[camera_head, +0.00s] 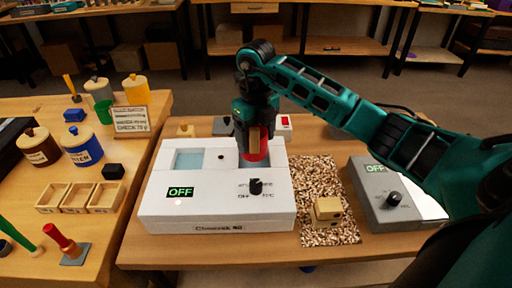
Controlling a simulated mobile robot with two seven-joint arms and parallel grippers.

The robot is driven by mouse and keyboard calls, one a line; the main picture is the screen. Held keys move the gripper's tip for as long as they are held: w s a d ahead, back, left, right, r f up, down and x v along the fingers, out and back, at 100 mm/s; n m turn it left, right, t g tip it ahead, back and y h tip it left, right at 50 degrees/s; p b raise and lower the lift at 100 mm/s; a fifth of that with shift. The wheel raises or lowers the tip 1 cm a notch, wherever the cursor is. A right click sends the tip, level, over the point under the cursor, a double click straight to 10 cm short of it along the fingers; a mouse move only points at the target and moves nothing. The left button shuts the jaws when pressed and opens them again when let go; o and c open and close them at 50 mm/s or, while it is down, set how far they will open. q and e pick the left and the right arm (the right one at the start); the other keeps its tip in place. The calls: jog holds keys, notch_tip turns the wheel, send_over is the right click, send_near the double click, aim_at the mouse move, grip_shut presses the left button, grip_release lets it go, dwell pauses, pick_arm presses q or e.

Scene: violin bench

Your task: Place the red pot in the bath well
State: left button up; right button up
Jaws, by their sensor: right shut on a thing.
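The red pot (263,156) is held upright in my right gripper (254,143), which points down over the right rear part of the white bath unit (218,213). My gripper is shut on the pot and covers much of it. The unit has a blue rectangular well (189,160) at its left rear, left of the pot. Its display reads OFF, and a black knob (256,187) sits in front of the pot. I cannot tell whether the pot's base is above the unit or within an opening. My left gripper is out of view.
A speckled mat (318,179) with a tan block (327,211) lies to the right of the unit. A grey box (377,187) with an OFF display stands farther right. A left table holds jars (81,146), small wooden trays (79,197) and a sign (132,121).

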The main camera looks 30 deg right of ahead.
notch_tip(320, 180, down, 4)
jog(key=shift+r, duration=0.1)
jog(key=o, duration=1.1)
